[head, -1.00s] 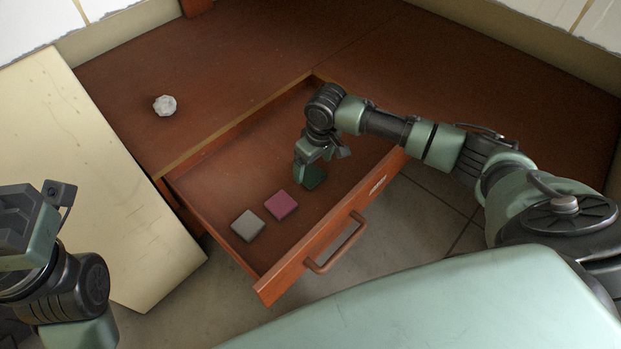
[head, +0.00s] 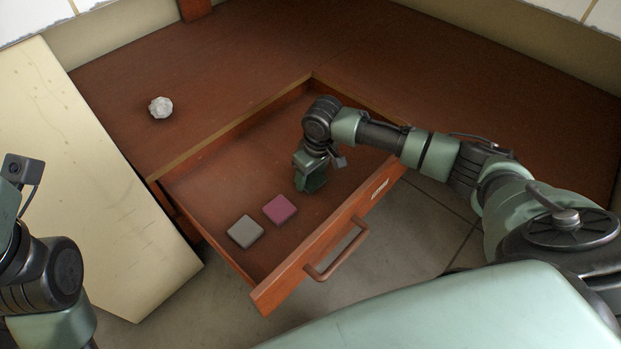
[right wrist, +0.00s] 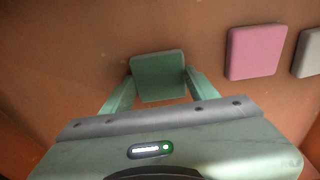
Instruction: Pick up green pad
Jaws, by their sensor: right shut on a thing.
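The green pad (right wrist: 159,77) is between the two fingers of my right gripper (right wrist: 158,88) in the right wrist view, and the fingers are shut on it. In the head view my right gripper (head: 312,180) points down into the open drawer, and only a dark green part of the pad (head: 316,184) shows beside it. I cannot tell whether the pad touches the drawer floor. My left arm shows at the left edge of the head view, but its fingers are out of the picture.
A pink pad (head: 280,209) and a grey pad (head: 245,231) lie in the open wooden drawer (head: 215,195), left of the green one. The drawer front has a handle (head: 336,252). A white crumpled lump (head: 161,107) lies on the wooden top. A pale board (head: 85,190) stands at left.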

